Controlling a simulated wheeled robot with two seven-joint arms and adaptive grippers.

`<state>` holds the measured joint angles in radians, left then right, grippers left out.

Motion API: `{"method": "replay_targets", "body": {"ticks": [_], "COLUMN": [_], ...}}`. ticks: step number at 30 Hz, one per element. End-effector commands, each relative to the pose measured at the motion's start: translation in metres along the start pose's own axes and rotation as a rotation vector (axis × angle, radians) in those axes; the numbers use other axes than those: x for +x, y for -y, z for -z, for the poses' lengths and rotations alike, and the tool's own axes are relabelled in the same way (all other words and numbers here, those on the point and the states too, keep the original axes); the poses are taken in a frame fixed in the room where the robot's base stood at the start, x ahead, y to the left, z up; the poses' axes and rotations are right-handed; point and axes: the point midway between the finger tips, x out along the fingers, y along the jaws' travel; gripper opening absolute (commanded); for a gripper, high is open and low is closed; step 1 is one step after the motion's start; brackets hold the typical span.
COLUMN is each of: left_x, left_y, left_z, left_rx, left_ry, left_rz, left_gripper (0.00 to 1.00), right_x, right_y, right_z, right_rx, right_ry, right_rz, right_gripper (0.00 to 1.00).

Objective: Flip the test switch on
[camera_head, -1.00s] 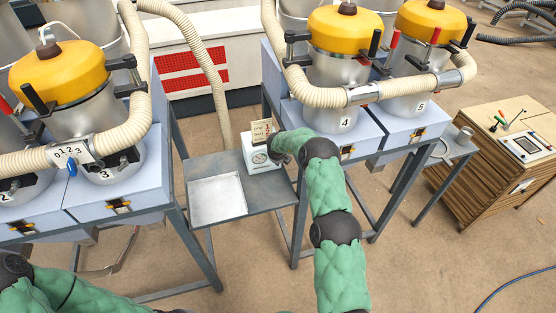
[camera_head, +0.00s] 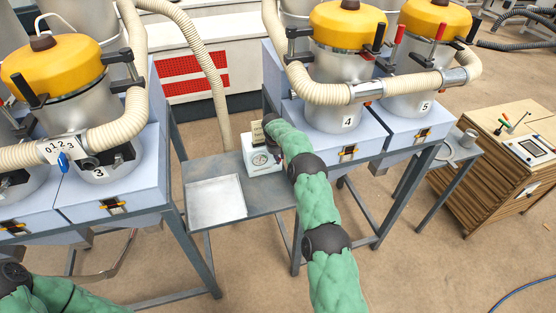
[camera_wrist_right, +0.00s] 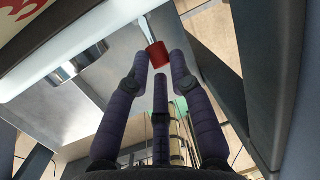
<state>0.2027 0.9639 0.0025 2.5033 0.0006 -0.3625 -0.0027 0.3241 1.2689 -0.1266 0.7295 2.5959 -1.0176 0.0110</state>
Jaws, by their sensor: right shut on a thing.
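A red-tipped metal lever (camera_wrist_right: 157,55), which looks like the test switch, shows in the right wrist view. It comes down from a grey-white housing, with its red end between my fingertips. My right gripper (camera_wrist_right: 160,64) is shut on this red end, with dark fingers on both sides of it. In the head view, a white box (camera_head: 262,158) with a round dial stands on the low grey table. My right wrist is just above and beside this box. My arm hides the right fingers and the lever there. My left gripper is out of view.
A shallow square tray (camera_head: 216,203) lies on the low table (camera_head: 268,199) beside the box. Yellow-lidded vessels (camera_head: 347,24) with beige hoses stand on blue-grey benches on both sides. A wooden cabinet (camera_head: 497,188) with tools stands at the right. Floor is open in front.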

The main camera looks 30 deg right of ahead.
Motion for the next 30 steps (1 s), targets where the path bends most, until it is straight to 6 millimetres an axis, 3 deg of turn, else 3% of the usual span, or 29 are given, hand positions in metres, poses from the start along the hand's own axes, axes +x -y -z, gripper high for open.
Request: {"method": "replay_targets", "body": {"ticks": [14,15,16,30], "left_x": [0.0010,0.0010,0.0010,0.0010], "left_y": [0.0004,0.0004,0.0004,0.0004], "left_z": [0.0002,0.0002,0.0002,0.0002], "left_rx": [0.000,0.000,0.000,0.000], "left_ry": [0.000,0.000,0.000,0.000], "left_rz": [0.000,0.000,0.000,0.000], "left_gripper": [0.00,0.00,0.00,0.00], "right_x": [0.0014,0.0014,0.0013,-0.0074], "right_y": [0.0036,0.0035,0.0034,0.0016], "right_z": [0.0018,0.0017,0.0016,-0.0007], "right_rx": [0.001,0.001,0.001,0.000], "right_ry": [-0.010,-0.009,-0.009,-0.004], "right_rz": [0.004,0.004,0.004,0.002], "right_gripper": [0.00,0.34,0.42,0.43]}}
